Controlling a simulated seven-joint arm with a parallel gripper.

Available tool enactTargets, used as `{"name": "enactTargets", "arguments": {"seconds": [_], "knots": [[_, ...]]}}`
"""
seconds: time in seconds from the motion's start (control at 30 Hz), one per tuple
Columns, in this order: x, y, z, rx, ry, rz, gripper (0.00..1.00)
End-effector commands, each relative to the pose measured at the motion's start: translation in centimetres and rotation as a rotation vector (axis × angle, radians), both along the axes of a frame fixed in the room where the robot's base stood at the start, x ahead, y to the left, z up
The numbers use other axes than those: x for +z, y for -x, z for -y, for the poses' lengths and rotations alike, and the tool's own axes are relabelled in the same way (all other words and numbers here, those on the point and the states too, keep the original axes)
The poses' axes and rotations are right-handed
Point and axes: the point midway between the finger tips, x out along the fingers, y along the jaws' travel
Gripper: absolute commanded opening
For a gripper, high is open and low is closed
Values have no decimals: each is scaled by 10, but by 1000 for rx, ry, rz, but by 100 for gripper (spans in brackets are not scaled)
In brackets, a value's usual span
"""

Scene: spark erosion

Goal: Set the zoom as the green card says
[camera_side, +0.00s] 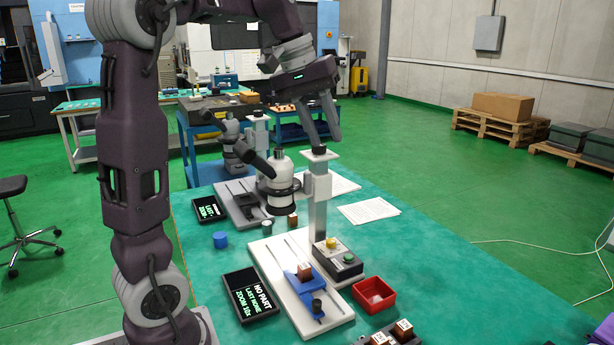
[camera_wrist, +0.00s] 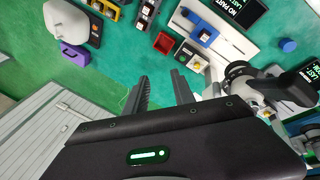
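A microscope with a grey body (camera_side: 280,185) and dark ring is mounted on a pale column (camera_side: 318,205) over a white base (camera_side: 290,280); the wrist view shows the microscope (camera_wrist: 245,82) at right. A black display (camera_side: 250,295) in front reads "NO PART, LAST NONE, ZOOM 10x" in white and green; it also shows in the wrist view (camera_wrist: 243,8). I cannot make out a separate green card or the zoom control's markings. My gripper (camera_side: 325,141) is above the column top, fingers pointing down, apart and empty; the wrist view shows both fingers (camera_wrist: 161,92).
A brown block (camera_side: 304,271) sits on a blue fixture on the base. A control box (camera_side: 338,262) with yellow and green buttons, a red tray (camera_side: 373,295) and a block holder (camera_side: 390,335) stand nearby. A second microscope (camera_side: 232,140) stands behind. The mat's right side has free room.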

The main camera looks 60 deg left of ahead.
Motion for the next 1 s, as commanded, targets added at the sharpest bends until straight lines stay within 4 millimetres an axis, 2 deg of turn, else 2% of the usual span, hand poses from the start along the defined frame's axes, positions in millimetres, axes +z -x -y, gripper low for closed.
{"name": "enactTargets", "arguments": {"seconds": [0.03,0.1,0.2,0.3,0.4,0.47,0.67,0.9,1.0], "knots": [[-6,-24,-45,94,9,-41,31],[-20,-47,-99,194,8,-96,31],[-52,-65,-157,272,-15,-187,31],[-86,-71,-188,289,-36,-273,31],[-108,-73,-200,284,-48,-328,31],[-115,-73,-202,280,-51,-344,31],[-136,-74,-201,277,-46,-346,31],[-176,-73,-201,276,-50,-346,31],[-184,-73,-201,275,-51,-345,31]]}}
